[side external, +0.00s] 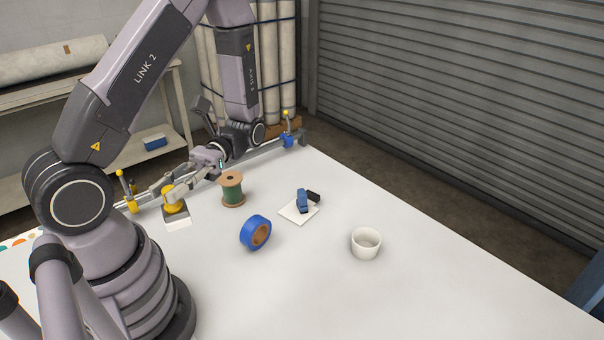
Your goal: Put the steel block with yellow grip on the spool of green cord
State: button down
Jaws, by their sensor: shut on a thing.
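The steel block with yellow grip (178,217) is at the left of the white table, near its far edge.
A roll of blue tape (255,232) stands on edge in front of the spool. A white tile (291,213) with a blue and black item (303,200) lies to the right. A white cup (366,243) stands farther right. A rail with clamps (288,140) runs along the far edge.

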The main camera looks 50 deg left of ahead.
jog(key=s+a+m+g+y, duration=0.2)
jog(key=a+m+y, duration=0.35)
jog(key=y, duration=0.25)
jog(key=m+t+y, duration=1.4)
jog(key=m+y, duration=0.1)
jog(key=y, duration=0.2)
send_over(231, 178)
jog(key=shift+n, duration=0.25)
notch_tip(231, 178, down, 13)
jog(key=shift+s+r, duration=0.1)
jog(key=shift+s, duration=0.05)
jog(key=shift+f, duration=1.65)
